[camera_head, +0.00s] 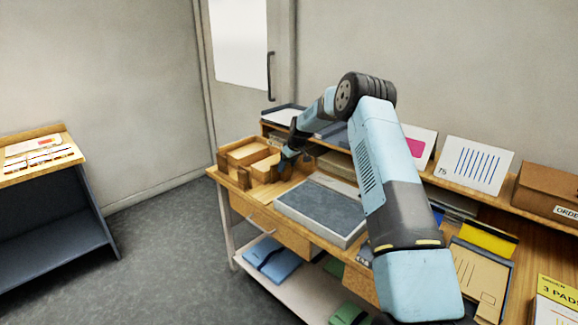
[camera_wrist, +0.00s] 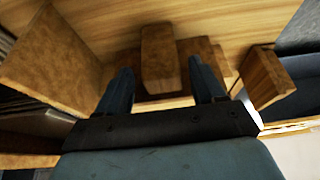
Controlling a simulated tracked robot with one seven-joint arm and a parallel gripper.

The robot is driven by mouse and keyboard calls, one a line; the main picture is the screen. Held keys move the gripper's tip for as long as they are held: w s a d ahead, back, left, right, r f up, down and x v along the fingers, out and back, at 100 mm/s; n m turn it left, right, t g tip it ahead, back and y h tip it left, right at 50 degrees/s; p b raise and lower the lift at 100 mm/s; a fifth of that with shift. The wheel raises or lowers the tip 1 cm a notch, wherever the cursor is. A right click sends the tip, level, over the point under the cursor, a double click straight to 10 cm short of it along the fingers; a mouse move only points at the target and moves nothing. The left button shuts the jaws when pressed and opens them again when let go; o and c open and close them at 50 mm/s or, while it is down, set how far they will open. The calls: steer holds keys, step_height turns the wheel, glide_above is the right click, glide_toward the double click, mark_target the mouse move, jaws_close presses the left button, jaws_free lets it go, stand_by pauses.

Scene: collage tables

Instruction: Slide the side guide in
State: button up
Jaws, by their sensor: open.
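A wooden fixture with box-like compartments (camera_head: 232,163) stands at the far left end of the workbench. My gripper (camera_head: 285,163) reaches down at its right side, partly hidden by its own wrist. In the wrist view my gripper (camera_wrist: 160,68) is open, with one dark finger on each side of an upright brown wooden block (camera_wrist: 159,48). A gap shows between the block and the fingers, so it is not clamped. This block may be the side guide; I cannot tell for sure. Its lower end is hidden.
A grey pad in a white frame (camera_head: 318,207) lies right of the fixture. In the wrist view a large wooden panel (camera_wrist: 62,58) stands left of the fingers and another wooden block (camera_wrist: 265,78) stands close on the right. A shelf with cards (camera_head: 475,165) runs along the back.

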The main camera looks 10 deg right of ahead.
steer(key=v, duration=1.3)
steer(key=shift+r, duration=0.25)
steer(key=shift+s+r, duration=0.1)
steer(key=s+a+r+m+h, duration=0.1)
steer(key=s+r, duration=1)
steer(key=s, duration=0.3)
steer(key=s+a+r+m+h, duration=0.1)
steer(key=s+r+m, duration=0.1)
steer(key=s+r, duration=1.1)
steer(key=s+d+f+m+t, duration=0.1)
steer(key=s+f+m, duration=0.1)
steer(key=s, duration=1.5)
steer(key=s+d+f+m+t, duration=0.1)
steer(key=s+f+m, duration=0.1)
steer(key=s, duration=1.5)
steer(key=shift+s+d+f+h, duration=0.2)
steer(key=shift+d+f+h, duration=0.05)
steer(key=shift+h, duration=0.05)
